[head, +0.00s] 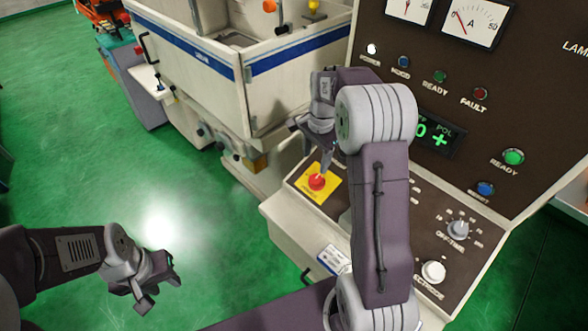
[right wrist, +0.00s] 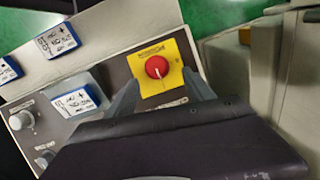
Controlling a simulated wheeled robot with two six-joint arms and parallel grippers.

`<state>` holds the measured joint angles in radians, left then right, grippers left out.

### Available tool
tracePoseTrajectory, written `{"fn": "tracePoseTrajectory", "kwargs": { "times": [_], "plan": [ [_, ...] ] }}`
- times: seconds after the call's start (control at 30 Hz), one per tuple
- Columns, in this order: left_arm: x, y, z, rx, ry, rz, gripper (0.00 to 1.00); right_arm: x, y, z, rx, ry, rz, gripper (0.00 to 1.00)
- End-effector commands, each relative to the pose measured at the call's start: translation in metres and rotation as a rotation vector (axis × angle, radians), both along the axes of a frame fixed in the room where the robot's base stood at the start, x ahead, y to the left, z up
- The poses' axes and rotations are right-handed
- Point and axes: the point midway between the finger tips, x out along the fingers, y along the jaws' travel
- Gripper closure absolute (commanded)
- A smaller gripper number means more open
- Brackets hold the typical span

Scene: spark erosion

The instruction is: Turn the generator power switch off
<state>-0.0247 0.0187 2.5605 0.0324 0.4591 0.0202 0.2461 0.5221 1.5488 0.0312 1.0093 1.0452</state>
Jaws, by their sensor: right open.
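The switch is a red knob (head: 317,182) on a yellow plate (head: 329,187) on the dark sloping console. In the right wrist view the red knob (right wrist: 157,67) has a small pale mark on its face, and the yellow plate (right wrist: 172,82) carries print too small to read. My right gripper (head: 326,160) is just above the knob. In the right wrist view its open fingers (right wrist: 162,92) stand either side of the yellow plate, with no contact with the knob visible. My left gripper (head: 160,291) hangs empty over the green floor, its fingers apart.
Beside the plate the console carries an off-time knob (head: 458,229) and a white knob (head: 433,271). The upright panel has meters (head: 473,22), lamps and a green display (head: 432,134). A white machine tank (head: 265,95) stands behind. Open floor lies left.

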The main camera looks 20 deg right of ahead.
Motion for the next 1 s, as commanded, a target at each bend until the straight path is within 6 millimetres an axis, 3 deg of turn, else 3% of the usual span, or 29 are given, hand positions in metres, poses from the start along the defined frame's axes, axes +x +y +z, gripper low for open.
{"fn": "tracePoseTrajectory", "kwargs": {
  "times": [0.27, 0.7, 1.0],
  "plan": [
    [0.0, 0.0, 0.006, 0.0, 0.0, 0.0, 0.64, -0.004, -0.008, -0.005, 0.004, 0.017, -0.021, 0.39],
    [0.0, 0.0, 0.023, 0.0, 0.0, 0.0, 0.64, -0.001, -0.007, -0.083, 0.005, 0.018, -0.02, 0.39],
    [0.0, 0.0, 0.023, 0.0, 0.0, 0.0, 0.64, 0.0, -0.007, -0.092, 0.004, 0.014, -0.02, 0.39]
  ]
}}
